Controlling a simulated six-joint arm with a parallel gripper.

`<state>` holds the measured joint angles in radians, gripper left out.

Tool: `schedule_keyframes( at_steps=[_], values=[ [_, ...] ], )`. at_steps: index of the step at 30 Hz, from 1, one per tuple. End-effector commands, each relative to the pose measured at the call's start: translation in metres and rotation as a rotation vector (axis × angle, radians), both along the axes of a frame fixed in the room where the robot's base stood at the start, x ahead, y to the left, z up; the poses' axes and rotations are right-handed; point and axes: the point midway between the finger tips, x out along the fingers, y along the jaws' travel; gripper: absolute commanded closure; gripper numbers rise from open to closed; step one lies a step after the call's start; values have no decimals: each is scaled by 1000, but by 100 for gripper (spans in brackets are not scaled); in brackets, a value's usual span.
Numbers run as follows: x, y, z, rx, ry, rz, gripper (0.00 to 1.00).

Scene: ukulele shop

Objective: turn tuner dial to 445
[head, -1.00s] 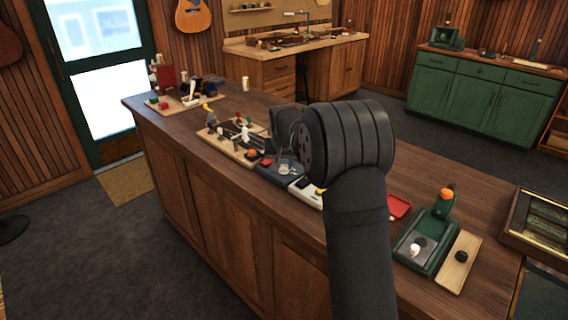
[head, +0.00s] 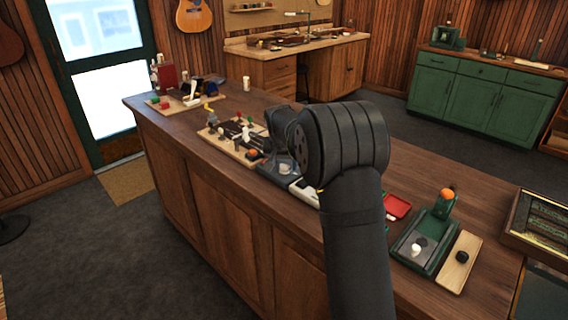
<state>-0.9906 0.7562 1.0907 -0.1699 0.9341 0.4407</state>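No dial marked 445 can be made out at this size, and I cannot tell for sure which device is the tuner. A dark grey device (head: 277,174) with a pale round part on top sits on the counter, partly behind my arm. A white device (head: 304,192) lies beside it, also partly covered. A green device (head: 424,240) with an orange knob on its upright part and a white knob on its base stands farther right. My arm reaches up over the counter's middle, and its rounded black joint hides what lies behind.
A wooden board (head: 213,139) with several small knobs and dark strips lies left of the grey device. A red tray (head: 397,207) is right of my arm. A wooden block (head: 459,262) with a black knob lies beside the green device. The counter (head: 425,165) is bare behind these.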

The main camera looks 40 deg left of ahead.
Motion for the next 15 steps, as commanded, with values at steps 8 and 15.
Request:
schedule_keyframes(
  at_steps=[8, 15],
  values=[
    [0, 0, 2, 2, -1, 0, 49],
    [-10, -7, 34, 5, -4, 1, 49]
  ],
)
